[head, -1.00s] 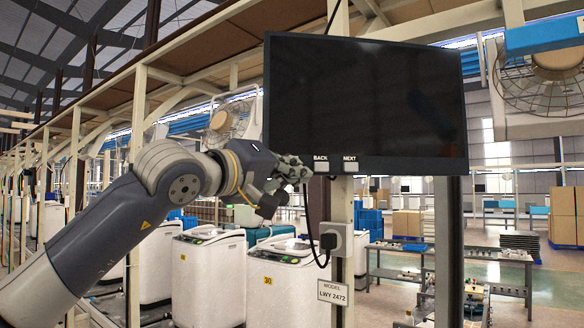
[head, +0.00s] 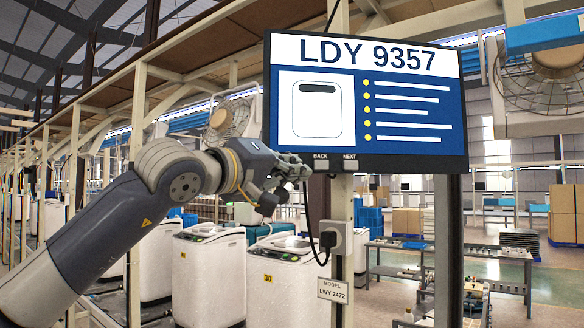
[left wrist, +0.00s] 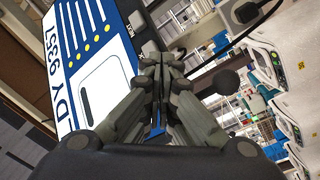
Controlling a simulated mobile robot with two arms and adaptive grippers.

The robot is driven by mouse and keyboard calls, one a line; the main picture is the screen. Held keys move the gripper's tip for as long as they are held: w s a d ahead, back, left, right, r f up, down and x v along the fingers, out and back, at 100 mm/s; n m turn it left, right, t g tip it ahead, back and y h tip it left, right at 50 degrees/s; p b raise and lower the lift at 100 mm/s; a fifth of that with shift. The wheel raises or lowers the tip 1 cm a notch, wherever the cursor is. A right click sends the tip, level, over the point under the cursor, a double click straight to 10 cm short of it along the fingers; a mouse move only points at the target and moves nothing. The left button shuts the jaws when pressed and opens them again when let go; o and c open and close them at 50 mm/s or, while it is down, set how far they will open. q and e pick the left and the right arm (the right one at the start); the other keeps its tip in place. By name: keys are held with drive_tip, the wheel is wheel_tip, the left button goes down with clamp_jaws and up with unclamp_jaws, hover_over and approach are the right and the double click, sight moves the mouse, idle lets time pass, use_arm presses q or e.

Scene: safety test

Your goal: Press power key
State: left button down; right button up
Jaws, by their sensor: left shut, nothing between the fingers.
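The monitor (head: 455,150) is lit and shows "LDY 9357" with a white appliance drawing and a bulleted list on blue. Its lower edge carries a BACK key (head: 320,165) and a NEXT key (head: 350,165). My left gripper (head: 306,171) is shut and empty, its fingertips at the monitor's lower edge just left of BACK. A power key is not visible; the fingers cover that part of the edge. In the left wrist view the closed fingertips (left wrist: 161,58) are beside the monitor (left wrist: 106,72); contact cannot be told. My right gripper is not in view.
A post (head: 341,210) under the monitor bears a socket with a plugged black cable (head: 328,240) and a sign (head: 332,291) reading "MODEL LWY 2472". White washing machines (head: 208,275) stand behind my left arm. A metal table (head: 450,265) stands at the right.

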use_arm(q)
drive_tip(key=shift+s, duration=0.15)
drive_tip(key=s+b, duration=0.4)
drive_tip(key=s, duration=0.2)
drive_tip(key=shift+d, duration=0.45)
idle(0.3)
